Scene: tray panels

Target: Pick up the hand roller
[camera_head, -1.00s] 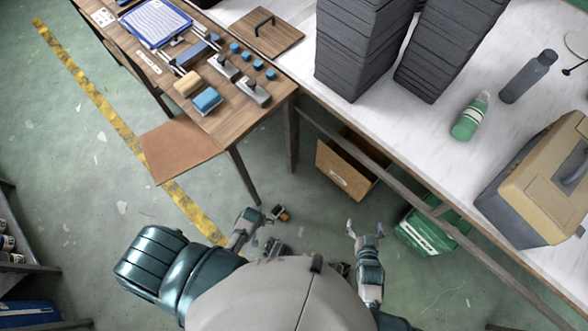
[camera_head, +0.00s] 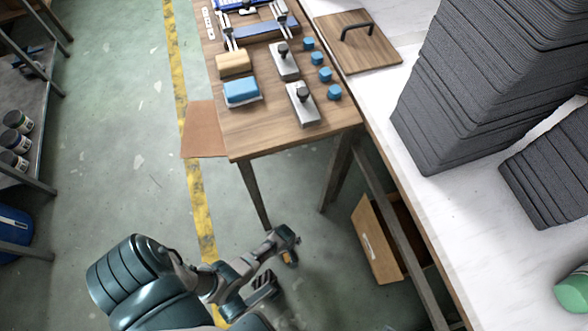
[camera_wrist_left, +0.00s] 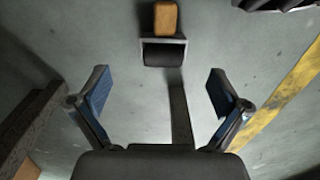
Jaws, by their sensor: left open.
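The hand roller (camera_wrist_left: 163,48) shows at the top of the left wrist view, with a tan block-like handle, a grey bracket and a dark roller. It appears to lie on the green floor. In the head view only a small orange-tan part of it (camera_head: 291,257) shows by my left gripper (camera_head: 287,239), which hides the rest. The left gripper is open and empty in the wrist view (camera_wrist_left: 160,82). Its blue-padded fingers are wide apart, and the roller lies ahead of their tips, not between them. My right gripper is not in view.
A wooden table (camera_head: 250,140) with tools stands on legs just beyond the gripper. A wooden box (camera_head: 376,240) lies under the white bench (camera_head: 415,205) to the right. A yellow floor stripe (camera_head: 198,200) runs along the left. The floor left of it is largely clear.

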